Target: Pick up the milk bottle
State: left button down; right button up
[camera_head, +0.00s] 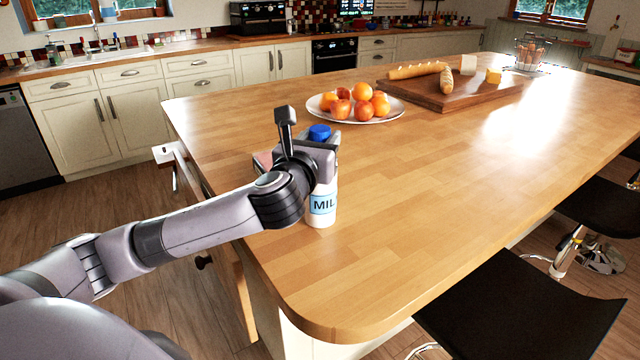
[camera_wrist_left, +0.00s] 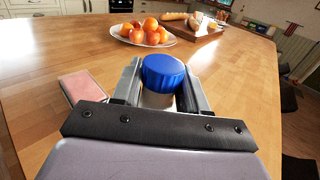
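The milk bottle (camera_head: 322,207) stands upright on the wooden island top near its left end. It is white with a pale blue label reading "MIL" and a blue cap (camera_head: 320,132). The left gripper (camera_wrist_left: 163,88) is at the bottle's upper part, with one finger on each side just below the cap. In the wrist view the blue cap (camera_wrist_left: 163,72) sits between the fingers. The gripper hides part of the bottle, and I cannot tell whether the fingers press on it. The right gripper is in neither view.
A pink, flat box-like thing (camera_wrist_left: 84,87) lies left of the bottle. Behind are a white plate (camera_head: 316,106) of orange and red fruit and a cutting board (camera_head: 440,97) with bread and cheese. Black stools (camera_head: 520,310) stand at the right. The island top right of the bottle is clear.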

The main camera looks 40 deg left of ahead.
pick_arm(q)
jog(key=shift+r, duration=0.1)
jog(key=shift+r, duration=0.1)
notch_tip(320, 180, up, 20)
jog(key=p, duration=0.3)
dwell(0.4)
